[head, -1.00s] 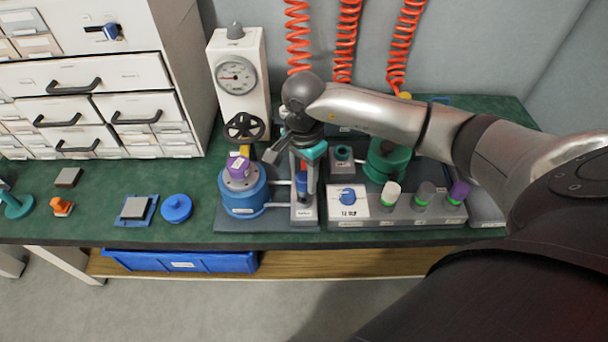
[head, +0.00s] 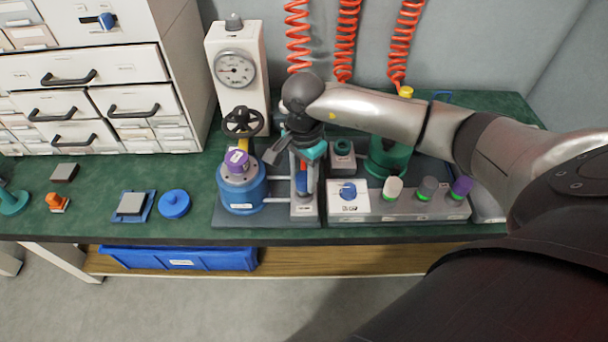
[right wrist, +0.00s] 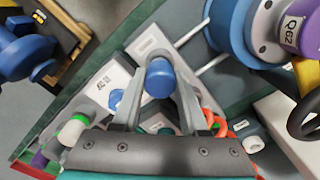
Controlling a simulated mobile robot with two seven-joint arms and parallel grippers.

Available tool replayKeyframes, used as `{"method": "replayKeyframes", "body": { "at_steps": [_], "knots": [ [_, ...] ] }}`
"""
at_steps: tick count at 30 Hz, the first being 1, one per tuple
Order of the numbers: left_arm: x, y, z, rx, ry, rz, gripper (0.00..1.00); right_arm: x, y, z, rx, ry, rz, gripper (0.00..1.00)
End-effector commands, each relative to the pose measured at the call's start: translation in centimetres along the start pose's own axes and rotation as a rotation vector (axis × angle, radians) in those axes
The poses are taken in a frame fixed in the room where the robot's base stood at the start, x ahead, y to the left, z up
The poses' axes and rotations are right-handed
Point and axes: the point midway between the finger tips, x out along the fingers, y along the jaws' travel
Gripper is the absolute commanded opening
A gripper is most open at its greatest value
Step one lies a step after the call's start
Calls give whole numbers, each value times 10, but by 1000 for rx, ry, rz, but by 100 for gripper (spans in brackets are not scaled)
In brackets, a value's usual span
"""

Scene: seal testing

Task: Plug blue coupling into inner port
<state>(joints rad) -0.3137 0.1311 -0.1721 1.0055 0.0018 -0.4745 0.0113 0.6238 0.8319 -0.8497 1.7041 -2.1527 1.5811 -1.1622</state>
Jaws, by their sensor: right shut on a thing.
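The blue coupling (head: 302,184) is between the fingers of my right gripper (head: 304,172), which is shut on it. In the right wrist view the blue coupling (right wrist: 160,78) shows its rounded end between the two silver fingers of the gripper (right wrist: 160,90). It is over or at the grey port block (head: 303,208), which also shows in the right wrist view (right wrist: 148,42). Two thin pipes run from this block to the blue vessel (head: 242,193). The fingers and coupling hide the ports, so I cannot tell whether it is seated. My left gripper is not in view.
A purple piece (head: 237,161) tops the blue vessel. A gauge tower (head: 236,85) and black handwheel (head: 243,122) stand behind. To the right are a panel with a blue knob (head: 348,191), several capped posts and a green vessel (head: 388,165). Coiled red hoses (head: 345,40) hang behind.

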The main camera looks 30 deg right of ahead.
Motion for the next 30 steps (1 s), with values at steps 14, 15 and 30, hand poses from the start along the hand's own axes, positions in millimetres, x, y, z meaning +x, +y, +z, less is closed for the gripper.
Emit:
{"method": "replayKeyframes", "body": {
  "at_steps": [14,15,30],
  "knots": [
    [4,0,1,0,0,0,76,4,0,0,0,0,0,71],
    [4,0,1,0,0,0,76,4,0,0,0,0,0,76],
    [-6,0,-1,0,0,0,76,-22,-1,-1,-1,2,-3,78]
  ]
}}
